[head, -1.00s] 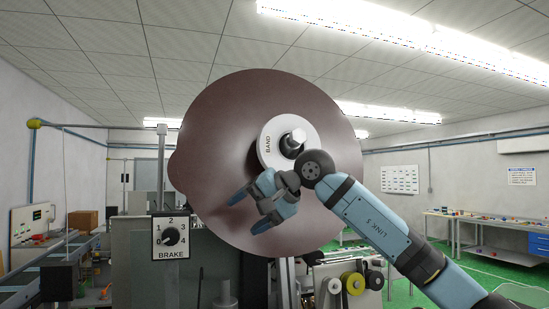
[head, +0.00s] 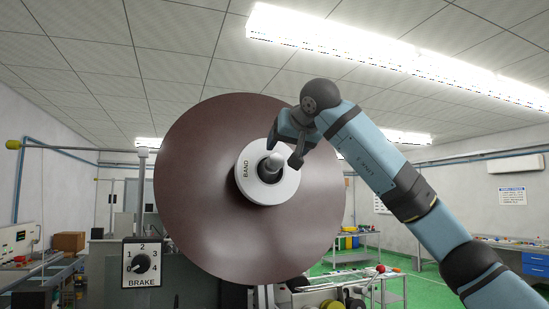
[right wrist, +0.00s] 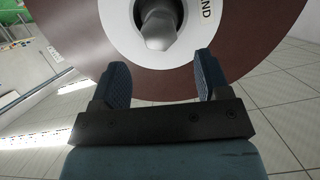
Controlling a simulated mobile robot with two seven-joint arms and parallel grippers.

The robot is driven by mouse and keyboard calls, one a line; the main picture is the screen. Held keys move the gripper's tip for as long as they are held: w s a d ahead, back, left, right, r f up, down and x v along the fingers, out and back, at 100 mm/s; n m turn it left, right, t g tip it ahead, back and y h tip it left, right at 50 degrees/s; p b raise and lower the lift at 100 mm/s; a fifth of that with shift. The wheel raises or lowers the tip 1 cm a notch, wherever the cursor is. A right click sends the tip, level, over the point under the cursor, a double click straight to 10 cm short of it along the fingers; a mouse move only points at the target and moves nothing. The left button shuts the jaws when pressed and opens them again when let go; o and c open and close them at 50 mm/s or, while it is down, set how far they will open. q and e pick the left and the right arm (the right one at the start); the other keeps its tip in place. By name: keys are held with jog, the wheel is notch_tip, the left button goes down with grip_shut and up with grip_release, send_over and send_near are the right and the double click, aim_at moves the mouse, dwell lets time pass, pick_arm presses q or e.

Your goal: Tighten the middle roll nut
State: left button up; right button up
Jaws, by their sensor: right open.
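A large dark brown roll (head: 210,220) stands upright with a white hub disc marked BAND (head: 284,190) at its centre. A grey nut (head: 270,166) sticks out of the hub on its spindle; the nut also shows in the right wrist view (right wrist: 158,28), at the top centre. My right gripper (head: 283,152) is open, with its fingers pointing toward the nut from above and to the right. In the right wrist view its two fingers (right wrist: 161,64) are spread below the nut, and nothing is between them. My left gripper is out of view.
A brake dial (head: 141,262) numbered 0 to 4 is at the lower left of the roll. A machine with yellow rollers (head: 334,304) is below right. A bench with blue drawers (head: 535,266) stands far right. Green floor lies behind.

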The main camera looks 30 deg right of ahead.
aim_at(277, 158)
jog(key=p+x, duration=0.1)
jog(key=x, duration=0.5)
jog(key=shift+w+d, duration=0.1)
jog(key=shift+w, duration=0.05)
jog(key=shift+w+f+p, duration=0.3)
jog(key=shift+w+p, duration=0.05)
jog(key=shift+w, duration=0.15)
jog(key=shift+d, duration=0.1)
